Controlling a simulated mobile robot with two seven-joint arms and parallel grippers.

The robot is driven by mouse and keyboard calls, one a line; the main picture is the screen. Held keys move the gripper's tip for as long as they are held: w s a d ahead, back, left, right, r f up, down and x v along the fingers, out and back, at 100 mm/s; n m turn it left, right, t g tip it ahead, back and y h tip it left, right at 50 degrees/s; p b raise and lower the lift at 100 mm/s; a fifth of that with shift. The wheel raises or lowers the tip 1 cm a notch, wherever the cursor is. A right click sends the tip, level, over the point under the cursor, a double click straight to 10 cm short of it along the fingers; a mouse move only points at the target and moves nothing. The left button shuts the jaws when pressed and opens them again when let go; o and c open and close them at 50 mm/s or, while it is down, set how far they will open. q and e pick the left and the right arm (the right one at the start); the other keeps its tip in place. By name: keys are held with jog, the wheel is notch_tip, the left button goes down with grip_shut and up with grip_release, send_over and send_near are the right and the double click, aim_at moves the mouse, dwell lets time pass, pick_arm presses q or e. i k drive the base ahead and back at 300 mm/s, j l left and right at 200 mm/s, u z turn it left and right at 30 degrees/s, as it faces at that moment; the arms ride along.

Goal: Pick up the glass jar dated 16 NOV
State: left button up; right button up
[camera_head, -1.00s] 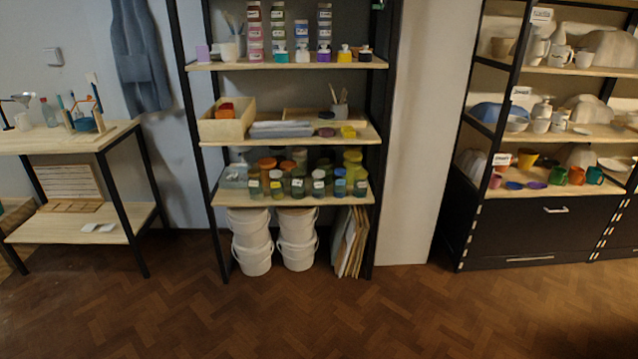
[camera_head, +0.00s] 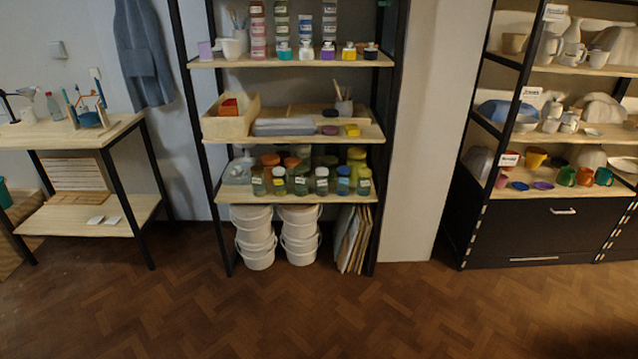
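Several labelled glass jars (camera_head: 321,181) stand in a front row on the third shelf (camera_head: 232,197) of the middle rack. Their lids are green, white, blue, yellow and other colours, and each front jar has a small white label. The labels are too small to read, so I cannot tell which jar is dated 16 NOV. More jars with orange and yellow lids (camera_head: 290,162) stand behind them, partly hidden. Neither of my grippers is in view.
White buckets (camera_head: 258,250) and leaning boards (camera_head: 354,238) stand under the jar shelf. A wooden table (camera_head: 60,135) is at left and a pottery rack with black drawers (camera_head: 530,235) at right. The wood floor (camera_head: 320,315) in front is clear.

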aim_at(321, 182)
jog(key=i+l+u, duration=0.35)
jog(key=i+l, duration=0.85)
jog(key=i, duration=0.4)
jog(key=i+l+u, duration=0.35)
jog(key=i+l, duration=1.05)
jog(key=l, duration=0.15)
